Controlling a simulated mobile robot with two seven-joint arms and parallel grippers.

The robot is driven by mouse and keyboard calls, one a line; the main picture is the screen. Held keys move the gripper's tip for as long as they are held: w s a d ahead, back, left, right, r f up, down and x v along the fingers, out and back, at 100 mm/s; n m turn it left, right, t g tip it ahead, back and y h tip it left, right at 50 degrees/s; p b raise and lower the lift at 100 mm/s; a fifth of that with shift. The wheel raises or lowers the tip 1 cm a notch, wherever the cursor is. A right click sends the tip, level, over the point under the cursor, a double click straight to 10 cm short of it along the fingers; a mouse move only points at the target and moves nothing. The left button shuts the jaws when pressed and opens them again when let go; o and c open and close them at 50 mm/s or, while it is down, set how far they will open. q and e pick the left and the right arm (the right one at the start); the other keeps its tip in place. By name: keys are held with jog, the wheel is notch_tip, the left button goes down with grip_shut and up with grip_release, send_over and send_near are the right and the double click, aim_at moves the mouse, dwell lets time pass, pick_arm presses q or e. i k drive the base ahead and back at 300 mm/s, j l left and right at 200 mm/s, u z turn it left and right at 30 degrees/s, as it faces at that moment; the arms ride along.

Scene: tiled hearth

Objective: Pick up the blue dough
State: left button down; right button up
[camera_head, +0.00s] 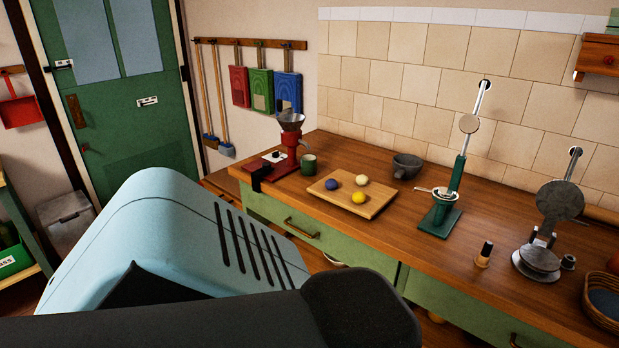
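The blue dough (333,182) is a small dark blue ball on a wooden board (374,206) on the counter. A cream dough ball (362,180) lies to its right, and a yellow dough ball (358,197) lies nearer the front, to its lower right. Nothing covers the blue dough. Large light-blue and black parts of my arm fill the lower left of the view. Neither of my grippers shows.
A red grinder (291,146) and a green mug (309,164) stand left of the board. A grey mortar (406,166) stands behind it to the right. A green press (440,212) and a metal press (540,252) stand farther right on the wooden counter (408,238).

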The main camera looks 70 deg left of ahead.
aim_at(331, 184)
jog(key=u, duration=2.1)
jog(key=i+l+z, duration=0.4)
jog(key=i+l, duration=0.45)
